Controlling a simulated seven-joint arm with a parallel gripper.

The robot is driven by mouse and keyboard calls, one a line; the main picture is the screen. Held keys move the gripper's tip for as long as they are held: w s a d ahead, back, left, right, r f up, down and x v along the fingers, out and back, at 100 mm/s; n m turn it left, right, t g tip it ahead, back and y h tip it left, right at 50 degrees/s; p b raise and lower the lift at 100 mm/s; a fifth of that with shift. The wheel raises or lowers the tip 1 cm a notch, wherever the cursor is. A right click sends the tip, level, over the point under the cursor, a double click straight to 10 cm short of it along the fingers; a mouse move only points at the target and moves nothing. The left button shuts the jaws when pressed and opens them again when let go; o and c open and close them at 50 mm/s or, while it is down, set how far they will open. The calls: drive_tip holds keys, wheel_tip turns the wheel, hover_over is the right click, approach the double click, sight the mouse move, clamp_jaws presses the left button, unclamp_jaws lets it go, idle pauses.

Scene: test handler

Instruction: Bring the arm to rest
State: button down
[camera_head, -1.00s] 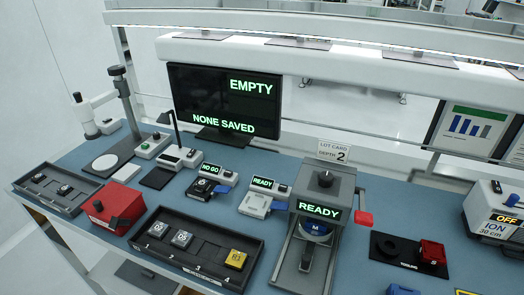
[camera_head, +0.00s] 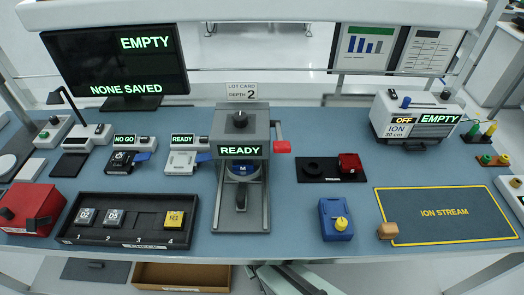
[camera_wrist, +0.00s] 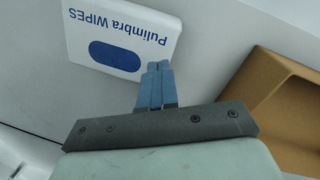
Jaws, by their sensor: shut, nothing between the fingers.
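My gripper (camera_wrist: 156,84) shows in the wrist view with its two blue fingers together and nothing between them. It points toward a white pack (camera_wrist: 122,40) labelled Pulimbra WIPES, which lies beyond the fingertips; I cannot tell the gap. A brown open box (camera_wrist: 285,108) is at the right of that view. In the head view, a pale part of my arm shows low at the bottom edge, below the bench front. The gripper's fingers cannot be made out there.
The blue bench (camera_head: 290,225) carries a tester (camera_head: 240,165) reading READY, a chip tray (camera_head: 75,236), a red box (camera_head: 30,210), a blue box (camera_head: 335,218) and an ION STREAM mat (camera_head: 445,213). A brown open box (camera_head: 180,276) sits below the bench front.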

drive_tip(key=s+d+m+g, duration=0.1)
drive_tip(key=d, duration=0.2)
drive_tip(key=s+d+g, duration=0.1)
drive_tip(key=s+d, duration=0.1)
drive_tip(key=d, duration=0.2)
drive_tip(key=s+d+m+g, duration=0.1)
drive_tip(key=d, duration=0.3)
drive_tip(key=shift+s+f+m+g, duration=0.25)
drive_tip(key=shift+f+m+g, duration=0.05)
drive_tip(key=shift+f, duration=0.1)
drive_tip(key=s+d+m+g+y, duration=0.1)
drive_tip(key=s+d+m+g, duration=0.1)
drive_tip(key=s+d, duration=0.4)
drive_tip(key=shift+s+d+r+m+g+y, duration=0.15)
drive_tip(key=shift+s+r+m+g+y, duration=0.25)
drive_tip(key=shift+g, duration=0.2)
drive_tip(key=c, duration=1.9)
unclamp_jaws()
